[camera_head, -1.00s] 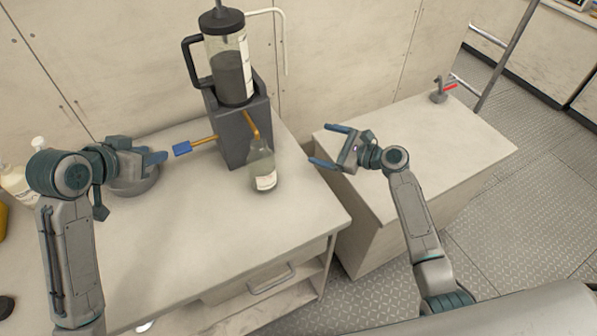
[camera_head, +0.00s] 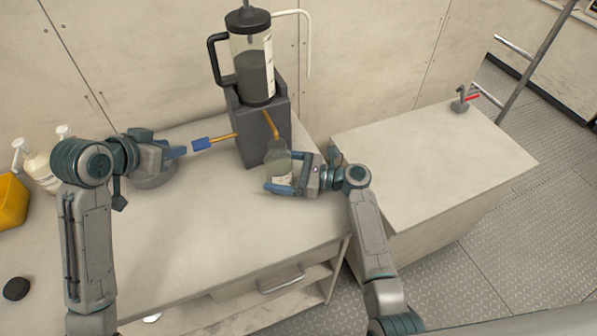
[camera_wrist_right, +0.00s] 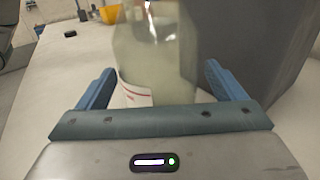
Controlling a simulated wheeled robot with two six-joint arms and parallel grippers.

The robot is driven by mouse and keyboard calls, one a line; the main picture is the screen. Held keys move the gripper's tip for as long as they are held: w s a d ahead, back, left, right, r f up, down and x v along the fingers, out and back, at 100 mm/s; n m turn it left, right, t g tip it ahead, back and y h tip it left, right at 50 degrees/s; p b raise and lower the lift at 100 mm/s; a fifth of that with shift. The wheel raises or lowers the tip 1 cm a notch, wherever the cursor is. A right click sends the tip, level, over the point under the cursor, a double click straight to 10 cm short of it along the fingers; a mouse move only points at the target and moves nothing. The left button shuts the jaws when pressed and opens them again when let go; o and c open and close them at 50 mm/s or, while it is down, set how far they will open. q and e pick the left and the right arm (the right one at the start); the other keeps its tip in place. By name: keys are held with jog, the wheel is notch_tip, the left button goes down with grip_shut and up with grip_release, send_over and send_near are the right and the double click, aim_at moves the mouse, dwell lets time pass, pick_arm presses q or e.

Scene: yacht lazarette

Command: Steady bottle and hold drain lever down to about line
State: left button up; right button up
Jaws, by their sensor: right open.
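The clear bottle (camera_head: 277,160) stands on the counter under the brass spout (camera_head: 270,125) of the dark block. In the right wrist view the bottle (camera_wrist_right: 165,50) is between my right fingers, with visible gaps beside it; its white label (camera_wrist_right: 133,95) bears red lines. My right gripper (camera_head: 287,172) is open around the bottle. The drain lever (camera_head: 202,145) has a blue handle on a brass rod and sticks out left from the block. My left gripper (camera_head: 178,152) is just left of the handle, apart from it; its opening is unclear.
The dark block (camera_head: 248,140) carries a clear cylinder (camera_head: 253,70) of dark contents. Pump bottles (camera_head: 38,165) and a yellow container (camera_head: 10,200) stand at the left. The counter's front is mostly clear.

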jog(key=shift+x, duration=1.1)
jog(key=c, duration=1.1)
jog(key=shift+c, duration=0.9)
pick_arm(q)
jog(key=shift+c, duration=0.5)
